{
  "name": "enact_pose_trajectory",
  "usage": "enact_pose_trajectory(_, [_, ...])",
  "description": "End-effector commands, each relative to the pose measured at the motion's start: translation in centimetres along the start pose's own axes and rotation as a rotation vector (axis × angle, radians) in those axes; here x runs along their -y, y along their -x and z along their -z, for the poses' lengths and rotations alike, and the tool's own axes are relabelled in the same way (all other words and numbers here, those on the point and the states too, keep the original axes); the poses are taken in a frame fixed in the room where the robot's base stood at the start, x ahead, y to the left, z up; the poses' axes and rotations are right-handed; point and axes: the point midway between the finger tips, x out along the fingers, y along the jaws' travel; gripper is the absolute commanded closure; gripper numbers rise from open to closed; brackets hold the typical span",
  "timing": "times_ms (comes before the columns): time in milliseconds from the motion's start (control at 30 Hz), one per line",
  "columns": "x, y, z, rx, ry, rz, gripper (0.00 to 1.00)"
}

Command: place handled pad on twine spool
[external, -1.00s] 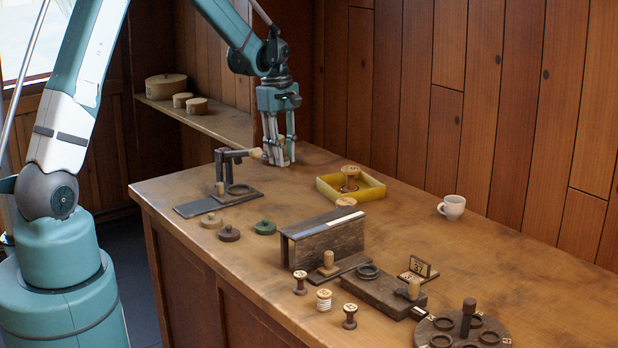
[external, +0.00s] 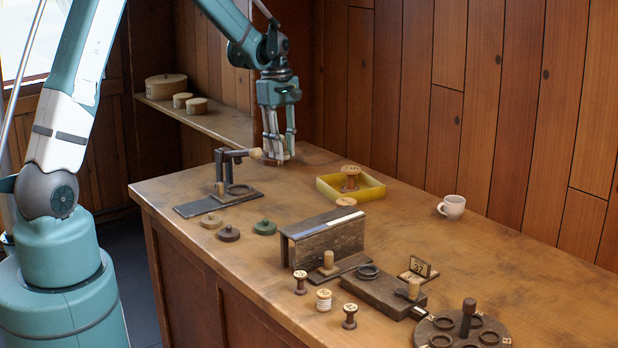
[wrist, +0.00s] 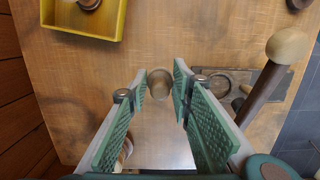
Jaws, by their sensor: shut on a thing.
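My gripper (external: 273,154) is at the back left of the bench, behind the lever press. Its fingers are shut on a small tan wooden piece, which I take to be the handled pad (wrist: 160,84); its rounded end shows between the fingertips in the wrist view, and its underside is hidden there. The gap between it and the bench is hard to judge. The twine spool (external: 324,300), pale with white windings, stands upright near the front edge, well to the right of my gripper.
The lever press (external: 232,180) stands close by, its round knob (wrist: 287,45) near my fingers. A yellow tray (external: 325,187) holds a spool. Pucks (external: 229,234), a dark trough block (external: 325,240), a slotted board (external: 378,292), a round rack (external: 465,335) and a white mug (external: 452,207) spread rightward.

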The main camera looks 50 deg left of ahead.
Motion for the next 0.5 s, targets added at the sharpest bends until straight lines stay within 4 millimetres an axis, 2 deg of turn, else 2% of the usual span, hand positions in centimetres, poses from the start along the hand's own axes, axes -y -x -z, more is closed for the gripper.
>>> enact_pose_trajectory(267, [-0.3, 0.3, -1.6, 0.0, -0.006, 0.001, 0.84])
enact_pose_trajectory(367, [-0.5, 0.5, -3.0, 0.0, -0.013, 0.001, 0.84])
enact_pose_trajectory(500, [-0.9, 0.9, -5.9, -0.001, -0.023, 0.002, 0.84])
